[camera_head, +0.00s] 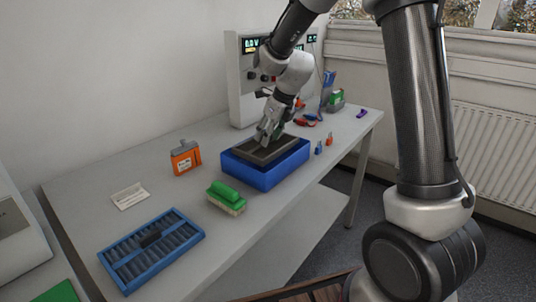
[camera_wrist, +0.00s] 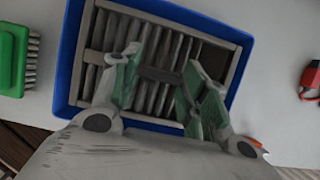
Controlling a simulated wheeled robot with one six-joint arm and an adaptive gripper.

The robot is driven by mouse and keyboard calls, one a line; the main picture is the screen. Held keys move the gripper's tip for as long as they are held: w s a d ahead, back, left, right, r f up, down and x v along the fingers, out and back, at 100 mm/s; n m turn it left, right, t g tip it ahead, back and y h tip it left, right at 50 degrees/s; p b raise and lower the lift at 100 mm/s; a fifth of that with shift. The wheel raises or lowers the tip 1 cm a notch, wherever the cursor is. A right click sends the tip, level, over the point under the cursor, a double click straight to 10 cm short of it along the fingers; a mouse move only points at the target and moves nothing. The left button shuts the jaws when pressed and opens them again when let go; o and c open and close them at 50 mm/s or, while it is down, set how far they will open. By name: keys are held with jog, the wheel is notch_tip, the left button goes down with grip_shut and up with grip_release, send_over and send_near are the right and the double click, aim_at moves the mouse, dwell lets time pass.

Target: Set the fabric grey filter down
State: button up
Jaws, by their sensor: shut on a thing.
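The grey filter (camera_head: 262,151) is a framed, pleated panel with a dark bar across its middle. In the head view it lies slightly tilted over the blue tray (camera_head: 255,176), its upper edge about level with the rim. In the wrist view the filter (camera_wrist: 197,60) shows inside the outline of the blue tray (camera_wrist: 66,60). My gripper (camera_head: 264,138) is above the filter, its fingers pointing down. In the wrist view my gripper (camera_wrist: 158,85) has its green-padded fingers at the dark bar. Whether the filter touches the tray floor is hidden.
The cycler (camera_head: 240,85) stands behind.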

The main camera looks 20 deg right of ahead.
aim_at(271, 143)
jog(key=shift+f, duration=2.85)
jog(key=shift+f, duration=0.1)
jog(key=o, duration=1)
jog(key=v, duration=1.2)
jog(key=shift+r, duration=0.2)
